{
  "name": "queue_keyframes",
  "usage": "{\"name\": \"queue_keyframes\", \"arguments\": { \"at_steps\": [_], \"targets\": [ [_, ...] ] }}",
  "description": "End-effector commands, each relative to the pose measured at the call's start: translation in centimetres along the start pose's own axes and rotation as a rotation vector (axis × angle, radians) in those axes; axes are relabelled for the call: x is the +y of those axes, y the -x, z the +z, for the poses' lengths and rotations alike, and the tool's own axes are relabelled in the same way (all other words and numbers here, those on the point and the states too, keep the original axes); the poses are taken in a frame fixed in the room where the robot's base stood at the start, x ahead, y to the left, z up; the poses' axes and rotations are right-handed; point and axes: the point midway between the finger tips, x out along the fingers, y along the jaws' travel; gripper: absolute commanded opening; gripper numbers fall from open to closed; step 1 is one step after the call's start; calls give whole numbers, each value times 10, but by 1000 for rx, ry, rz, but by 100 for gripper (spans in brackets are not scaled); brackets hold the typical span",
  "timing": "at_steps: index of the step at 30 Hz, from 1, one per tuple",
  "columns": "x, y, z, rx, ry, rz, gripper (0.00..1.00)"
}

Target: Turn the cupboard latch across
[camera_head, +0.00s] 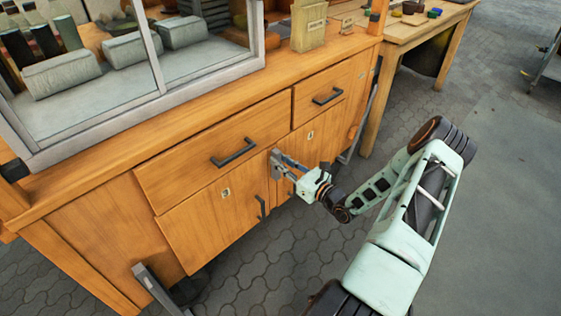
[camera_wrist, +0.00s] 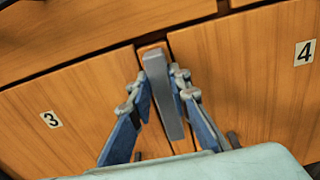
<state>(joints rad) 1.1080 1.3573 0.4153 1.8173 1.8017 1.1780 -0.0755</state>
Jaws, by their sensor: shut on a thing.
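The cupboard latch is a grey bar (camera_wrist: 160,80) over the seam between the doors marked 3 and 4. In the wrist view it stands nearly upright, tilted slightly, its upper end by the top of the doors. In the head view its grey upper part (camera_head: 276,158) shows at the seam, the rest mostly hidden by my gripper. My gripper (camera_head: 287,168) is shut on the latch, with one blue-grey finger on each side of it in the wrist view (camera_wrist: 161,88). Door 3 (camera_head: 205,225) and door 4 (camera_head: 312,150) look closed.
Two drawers with dark handles (camera_head: 233,152) sit above the doors. A dark door handle (camera_head: 261,207) is just left of my gripper. A glass case (camera_head: 160,75) stands on the cupboard top. A wooden table (camera_head: 420,35) is behind right. Paved floor (camera_head: 290,265) in front is clear.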

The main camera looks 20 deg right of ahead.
Motion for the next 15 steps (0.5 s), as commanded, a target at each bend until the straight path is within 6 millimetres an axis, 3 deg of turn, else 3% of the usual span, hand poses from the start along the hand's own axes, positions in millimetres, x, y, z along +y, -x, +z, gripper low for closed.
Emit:
{"name": "queue_keyframes", "arguments": {
  "at_steps": [15],
  "targets": [
    [-11,0,-2,1,-367,0,0]
  ]
}}
